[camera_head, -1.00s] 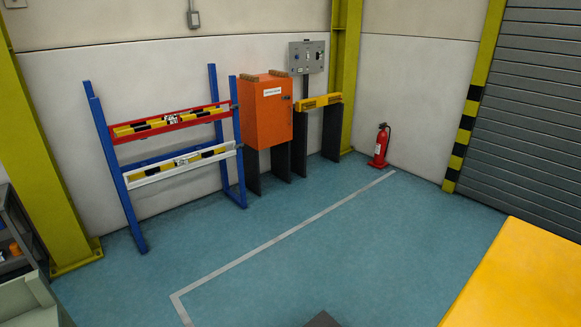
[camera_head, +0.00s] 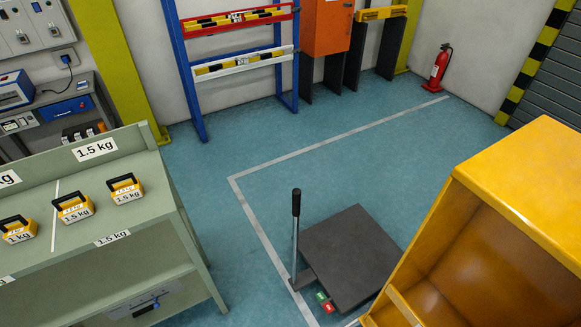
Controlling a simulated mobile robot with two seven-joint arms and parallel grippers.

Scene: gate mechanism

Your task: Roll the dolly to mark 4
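A flat dark grey platform (camera_head: 352,252) lies low on the blue floor at the lower middle. An upright lever (camera_head: 295,235) with a black grip stands at its left corner. A green and a red block (camera_head: 324,302) sit at its front edge. I cannot tell for sure whether this platform is the dolly. A large yellow open bin (camera_head: 490,230) fills the lower right, cut off by the frame; its base is hidden. No mark with a 4 can be read on the floor. Neither of my grippers is in view.
A green bench (camera_head: 150,232) with yellow weights (camera_head: 75,207) stands at the left. A blue rack (camera_head: 190,85), an orange cabinet (camera_head: 327,27) and a fire extinguisher (camera_head: 438,69) line the back wall. White floor lines (camera_head: 330,146) bound open blue floor.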

